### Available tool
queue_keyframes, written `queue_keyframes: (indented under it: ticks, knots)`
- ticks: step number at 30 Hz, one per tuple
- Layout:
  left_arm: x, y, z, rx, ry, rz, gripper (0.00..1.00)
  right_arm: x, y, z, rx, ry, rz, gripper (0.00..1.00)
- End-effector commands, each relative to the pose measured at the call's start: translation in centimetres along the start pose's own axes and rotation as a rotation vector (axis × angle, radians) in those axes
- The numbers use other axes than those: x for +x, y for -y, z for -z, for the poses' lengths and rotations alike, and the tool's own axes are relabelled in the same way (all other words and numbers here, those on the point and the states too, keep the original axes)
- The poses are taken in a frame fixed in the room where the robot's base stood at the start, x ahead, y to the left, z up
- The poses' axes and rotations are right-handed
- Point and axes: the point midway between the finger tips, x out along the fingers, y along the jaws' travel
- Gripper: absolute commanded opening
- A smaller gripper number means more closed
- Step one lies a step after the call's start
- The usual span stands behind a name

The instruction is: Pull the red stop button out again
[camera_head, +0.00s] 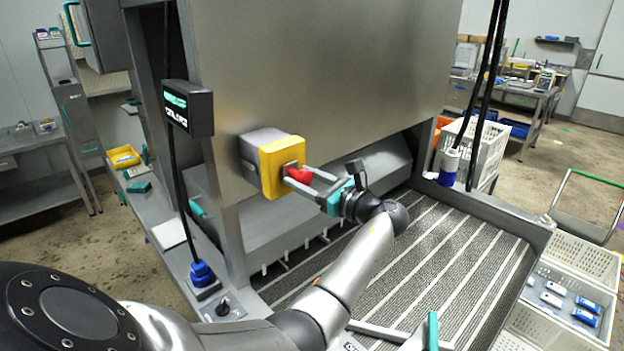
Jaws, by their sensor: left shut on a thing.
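The red stop button (299,175) sticks out of a yellow box (283,166) on the front of a large steel machine. My left gripper (294,176) reaches it from the right. Its two grey fingers lie on either side of the button and are shut on it. The fingers partly cover the button, so how far it stands out from the box is hard to tell.
A dark display (188,107) stands out left of the button box. A steel ledge with a blue plug (202,273) and a black knob (223,307) runs below it. A striped conveyor mat (440,245) lies beneath my left arm. White crates (570,285) stand at the right.

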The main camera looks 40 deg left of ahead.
Motion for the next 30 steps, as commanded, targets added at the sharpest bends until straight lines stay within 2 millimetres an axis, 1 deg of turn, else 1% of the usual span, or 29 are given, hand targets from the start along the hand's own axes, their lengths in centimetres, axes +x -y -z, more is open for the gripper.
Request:
queue_keyframes:
  ticks: [1, 3, 7, 8, 12, 15, 24, 26, 29, 30]
  knots:
    - [-0.5, 0.2, 0.1, 0.001, -0.001, 0.008, 0.00, 0.0, -0.5, -0.1, -0.002, 0.001, -0.006, 0.50]
    - [-0.5, 0.2, 0.1, 0.001, -0.002, 0.009, 0.00, 0.0, -0.5, -0.1, -0.002, 0.001, -0.006, 0.50]
    - [-0.6, 0.2, 0.2, 0.001, -0.003, 0.009, 0.00, 0.0, 0.3, 0.1, 0.003, -0.002, 0.004, 0.50]
    - [-0.6, 0.2, 0.2, 0.001, -0.003, 0.010, 0.56, 0.0, 0.6, 0.2, 0.004, -0.003, 0.008, 0.50]
    - [-0.5, 0.2, 0.2, 0.001, -0.003, 0.009, 0.72, 0.0, 1.6, 0.4, 0.007, -0.006, 0.021, 0.50]
    - [-0.5, 0.2, 0.1, 0.001, -0.002, 0.007, 0.83, 0.0, 1.6, 0.4, 0.007, -0.006, 0.021, 0.50]
    - [-0.7, 0.2, 0.1, 0.000, -0.001, 0.007, 0.83, 0.1, 1.4, 0.4, 0.005, -0.005, 0.018, 0.50]
    - [-1.1, 0.2, 0.2, 0.000, -0.002, 0.007, 0.83, 0.2, 1.2, 0.3, 0.004, -0.005, 0.015, 0.50]
    - [-2.6, 0.2, 0.3, 0.000, -0.003, 0.009, 0.83, 0.5, 1.0, 0.2, 0.003, -0.004, 0.012, 0.50]
    - [-3.4, 0.1, 0.3, -0.001, -0.005, 0.009, 0.83, 0.7, 0.9, 0.2, 0.002, -0.004, 0.012, 0.50]
